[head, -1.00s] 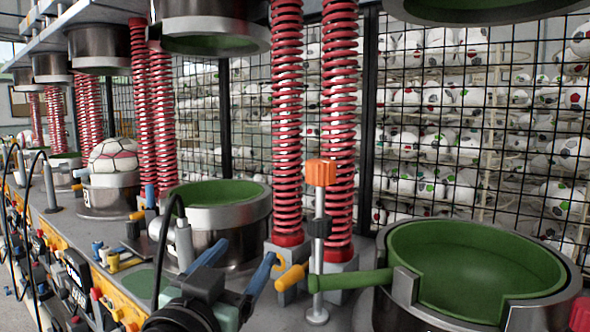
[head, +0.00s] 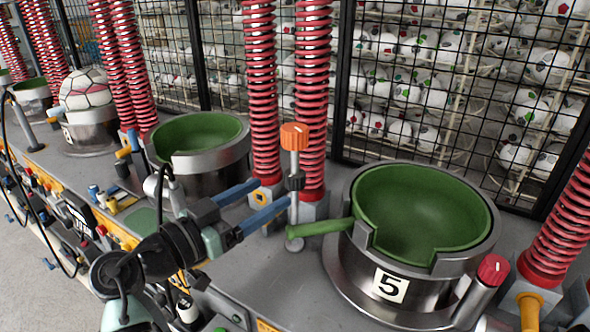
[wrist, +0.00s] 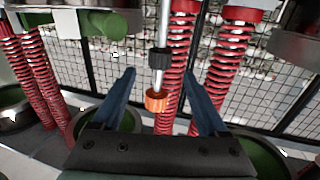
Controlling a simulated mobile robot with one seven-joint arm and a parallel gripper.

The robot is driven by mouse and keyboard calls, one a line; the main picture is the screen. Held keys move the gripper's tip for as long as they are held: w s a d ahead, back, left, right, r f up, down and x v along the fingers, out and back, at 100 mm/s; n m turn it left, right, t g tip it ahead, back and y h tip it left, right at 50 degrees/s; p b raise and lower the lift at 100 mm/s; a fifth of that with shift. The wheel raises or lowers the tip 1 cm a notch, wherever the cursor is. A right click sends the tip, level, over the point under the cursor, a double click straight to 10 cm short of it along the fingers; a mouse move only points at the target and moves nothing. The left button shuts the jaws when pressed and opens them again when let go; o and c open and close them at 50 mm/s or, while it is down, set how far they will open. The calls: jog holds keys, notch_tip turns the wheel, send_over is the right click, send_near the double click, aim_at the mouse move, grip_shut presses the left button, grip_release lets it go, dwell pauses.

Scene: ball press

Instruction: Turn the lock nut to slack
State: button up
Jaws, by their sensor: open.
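A thin silver upright post (head: 294,215) stands beside the bowl marked 5. It has an orange knob (head: 295,136) on top and a black nut (head: 295,181) partway down. The black nut (wrist: 160,58) and orange knob (wrist: 156,101) also show in the wrist view, where the picture looks upside down. My gripper (head: 275,192) is open, its two blue fingers pointing at the post near the black nut's height. In the wrist view my gripper (wrist: 158,72) has one finger on each side of the post line. No finger visibly touches the nut.
A green handle (head: 320,228) runs from the number 5 bowl (head: 425,208) towards the post's lower part. Red springs (head: 311,90) stand close behind the post. Another green bowl (head: 200,140) is to the left. A red-capped post (head: 482,285) stands right.

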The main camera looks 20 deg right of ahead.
aim_at(287, 182)
jog(key=p+x, duration=0.1)
jog(key=x, duration=0.7)
jog(key=shift+d, duration=0.1)
jog(key=shift+c, duration=0.2)
grip_shut()
